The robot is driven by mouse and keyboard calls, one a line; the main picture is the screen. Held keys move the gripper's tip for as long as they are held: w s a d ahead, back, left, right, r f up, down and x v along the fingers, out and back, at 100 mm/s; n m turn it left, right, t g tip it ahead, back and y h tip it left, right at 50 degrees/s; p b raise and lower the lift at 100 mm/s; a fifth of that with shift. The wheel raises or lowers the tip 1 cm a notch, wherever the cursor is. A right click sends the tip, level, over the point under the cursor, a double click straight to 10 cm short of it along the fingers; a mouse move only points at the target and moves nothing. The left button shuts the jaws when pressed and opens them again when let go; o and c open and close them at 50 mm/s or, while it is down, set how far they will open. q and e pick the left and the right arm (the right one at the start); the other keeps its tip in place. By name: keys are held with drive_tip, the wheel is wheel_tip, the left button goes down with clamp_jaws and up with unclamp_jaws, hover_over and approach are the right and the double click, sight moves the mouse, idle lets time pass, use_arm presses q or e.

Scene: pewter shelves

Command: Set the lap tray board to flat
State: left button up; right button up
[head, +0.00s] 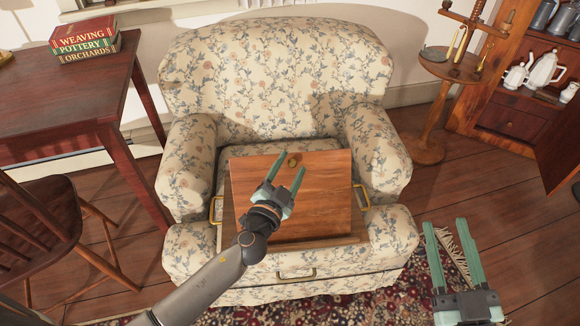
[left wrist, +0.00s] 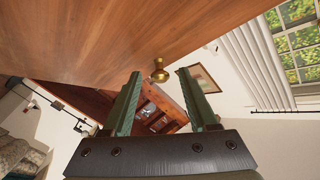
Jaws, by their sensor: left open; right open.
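The wooden lap tray board (head: 325,190) lies over a tray base (head: 355,238) with brass side handles, on the flowered armchair's seat. The board looks tilted, its far edge raised above the base; the exact angle is hard to tell. A small brass knob (head: 293,160) sits at the board's far edge. My left gripper (head: 292,163) is open above the board, its fingertips close to the knob. In the left wrist view the knob (left wrist: 160,72) shows between and beyond the open fingers, below the board (left wrist: 130,40). Contact is not visible. My right gripper (head: 446,222) is open and empty at the lower right.
The armchair's arms (head: 188,165) flank the tray. A table (head: 75,90) with stacked books (head: 85,40) and a wooden chair (head: 40,225) stand left. A candle stand (head: 432,130) and a shelf cabinet (head: 510,115) stand right.

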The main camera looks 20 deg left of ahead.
use_arm(q)
clamp_jaws()
idle(0.5)
idle(0.9)
